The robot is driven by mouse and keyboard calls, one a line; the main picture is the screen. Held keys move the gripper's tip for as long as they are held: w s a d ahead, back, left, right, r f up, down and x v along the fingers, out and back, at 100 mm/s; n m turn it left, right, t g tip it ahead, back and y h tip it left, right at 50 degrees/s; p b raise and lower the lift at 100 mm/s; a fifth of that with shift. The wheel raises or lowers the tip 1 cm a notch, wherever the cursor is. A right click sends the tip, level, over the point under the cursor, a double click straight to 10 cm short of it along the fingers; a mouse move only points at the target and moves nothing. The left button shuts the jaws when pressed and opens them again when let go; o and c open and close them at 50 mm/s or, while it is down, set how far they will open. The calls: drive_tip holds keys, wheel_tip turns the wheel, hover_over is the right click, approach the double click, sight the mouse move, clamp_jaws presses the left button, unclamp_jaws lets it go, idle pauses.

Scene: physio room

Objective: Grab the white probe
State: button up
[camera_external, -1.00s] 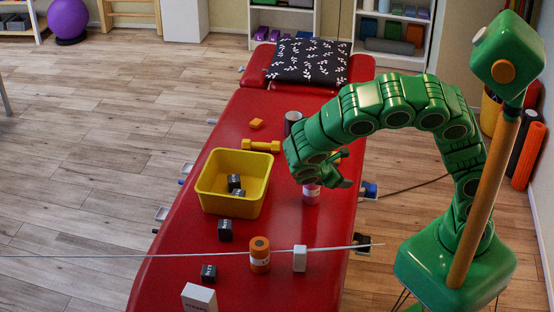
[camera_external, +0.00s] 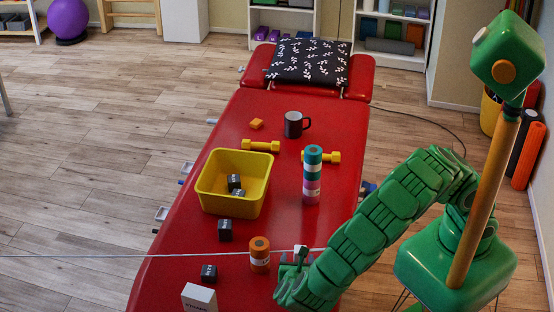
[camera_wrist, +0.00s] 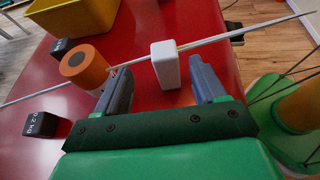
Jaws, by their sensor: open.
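The white probe, a small upright white block with rounded edges, stands on the red couch; its top shows in the external view (camera_external: 301,250) and the rest is hidden by my gripper. In the wrist view the white probe (camera_wrist: 165,66) stands ahead, between the lines of my two fingers. My gripper (camera_external: 296,264) is low over the near right part of the couch. In the wrist view my gripper (camera_wrist: 159,76) is open with nothing held. The probe looks just at or beyond the fingertips; I cannot tell how deep it sits between them.
An orange roll (camera_external: 260,254) stands close left of the probe. A thin pale rod (camera_external: 150,255) crosses beside both. Dark blocks (camera_external: 209,273), a white box (camera_external: 198,298) and a yellow bin (camera_external: 232,202) lie left.

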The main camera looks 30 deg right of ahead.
drive_tip(key=shift+s+x, duration=0.25)
drive_tip(key=shift+x, duration=3.5)
drive_tip(key=shift+d+f, duration=0.2)
drive_tip(key=c, duration=1.2)
drive_tip(key=shift+o, duration=0.2)
